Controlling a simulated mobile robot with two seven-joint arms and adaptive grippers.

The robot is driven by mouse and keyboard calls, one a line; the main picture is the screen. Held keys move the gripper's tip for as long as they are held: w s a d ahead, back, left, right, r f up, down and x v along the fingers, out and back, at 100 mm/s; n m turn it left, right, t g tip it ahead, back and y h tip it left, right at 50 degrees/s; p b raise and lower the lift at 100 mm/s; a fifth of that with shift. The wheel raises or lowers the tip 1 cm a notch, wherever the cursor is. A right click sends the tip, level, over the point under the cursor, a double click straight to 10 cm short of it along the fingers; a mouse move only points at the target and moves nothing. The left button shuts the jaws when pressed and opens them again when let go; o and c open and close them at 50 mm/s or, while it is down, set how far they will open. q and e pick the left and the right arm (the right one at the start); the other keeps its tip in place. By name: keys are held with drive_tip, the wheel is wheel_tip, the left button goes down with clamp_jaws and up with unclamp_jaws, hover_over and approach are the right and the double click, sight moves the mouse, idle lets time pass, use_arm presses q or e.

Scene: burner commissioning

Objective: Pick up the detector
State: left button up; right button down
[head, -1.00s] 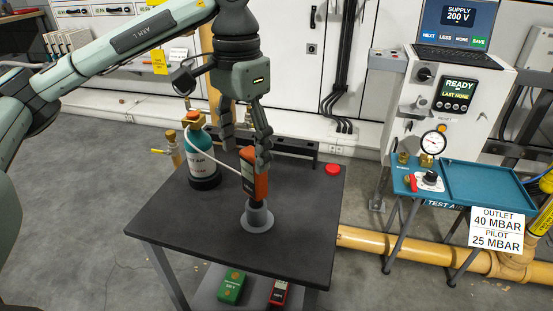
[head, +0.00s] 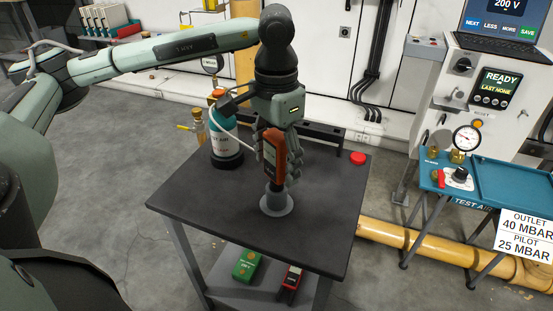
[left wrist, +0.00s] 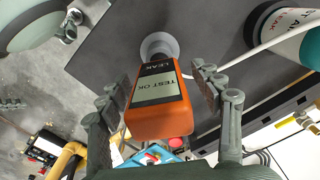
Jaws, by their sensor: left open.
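The orange detector (head: 271,158) stands upright in a round grey stand (head: 277,204) on the dark table (head: 220,225). My right gripper is not in view.
A teal and white gas bottle (head: 225,145) with a pale hose stands behind-left on the table. A red button (head: 358,158) is at the back right. Green (head: 246,264) and red (head: 291,278) devices lie on the lower shelf. A blue test bench (head: 500,185) stands to the right.

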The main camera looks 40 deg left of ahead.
use_arm(q)
drive_tip(key=shift+c, duration=0.5)
drive_tip(key=c, duration=1.3)
drive_tip(key=shift+r, duration=0.15)
